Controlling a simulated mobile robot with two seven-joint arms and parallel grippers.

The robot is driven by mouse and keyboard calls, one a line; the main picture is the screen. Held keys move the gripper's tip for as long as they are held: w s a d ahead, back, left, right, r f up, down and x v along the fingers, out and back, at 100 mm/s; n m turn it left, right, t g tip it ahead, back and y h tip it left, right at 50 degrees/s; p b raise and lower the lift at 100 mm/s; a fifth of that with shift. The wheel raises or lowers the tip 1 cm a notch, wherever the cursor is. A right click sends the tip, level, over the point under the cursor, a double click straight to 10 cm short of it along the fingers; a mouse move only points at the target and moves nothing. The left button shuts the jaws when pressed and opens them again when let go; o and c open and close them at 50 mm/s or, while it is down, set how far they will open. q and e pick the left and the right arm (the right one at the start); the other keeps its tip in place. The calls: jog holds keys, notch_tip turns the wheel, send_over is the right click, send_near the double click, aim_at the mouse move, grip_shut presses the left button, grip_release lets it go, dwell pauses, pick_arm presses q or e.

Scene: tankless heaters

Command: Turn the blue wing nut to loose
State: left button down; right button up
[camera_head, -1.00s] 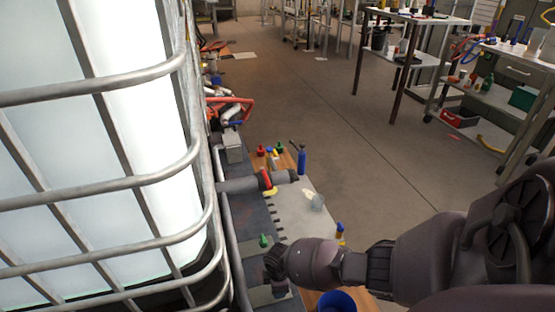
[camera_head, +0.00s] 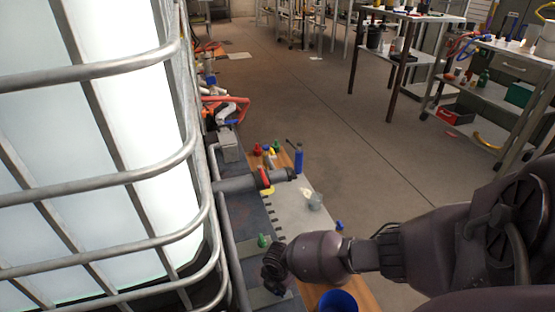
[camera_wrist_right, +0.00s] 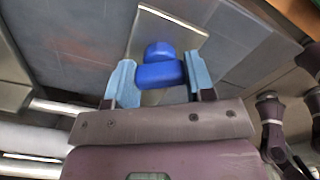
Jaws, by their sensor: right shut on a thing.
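The blue wing nut (camera_wrist_right: 159,74) shows in the right wrist view, with one rounded lobe above a wider one. My right gripper (camera_wrist_right: 158,80) has its two light-blue fingers on either side of the nut and is shut on it. In the head view my right gripper (camera_head: 273,274) reaches in from the right, low over the dark bench by the cage, and the nut is hidden there. My left gripper is not in view.
A caged white tank (camera_head: 130,120) stands close on the left. A grey pipe with a red part (camera_head: 264,178), a green nut (camera_head: 262,240) and a blue bottle (camera_head: 299,158) are on the bench. A blue cup (camera_head: 338,301) is near my right wrist. The floor beyond is open.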

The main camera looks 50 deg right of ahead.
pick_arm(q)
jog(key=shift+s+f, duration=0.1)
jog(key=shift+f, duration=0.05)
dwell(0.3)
pick_arm(e)
jog(key=o, duration=0.9)
jog(key=shift+r, duration=0.25)
jog(key=r+p, duration=0.2)
jog(key=r, duration=0.2)
jog(key=r+p, duration=0.2)
jog(key=r, duration=0.3)
jog(key=shift+w+r+p, duration=0.2)
jog(key=shift+r+p, duration=0.05)
jog(key=shift+p, duration=0.05)
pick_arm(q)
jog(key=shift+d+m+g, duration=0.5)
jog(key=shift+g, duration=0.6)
pick_arm(e)
jog(key=shift+s+r, duration=0.2)
jog(key=shift+r, duration=0.25)
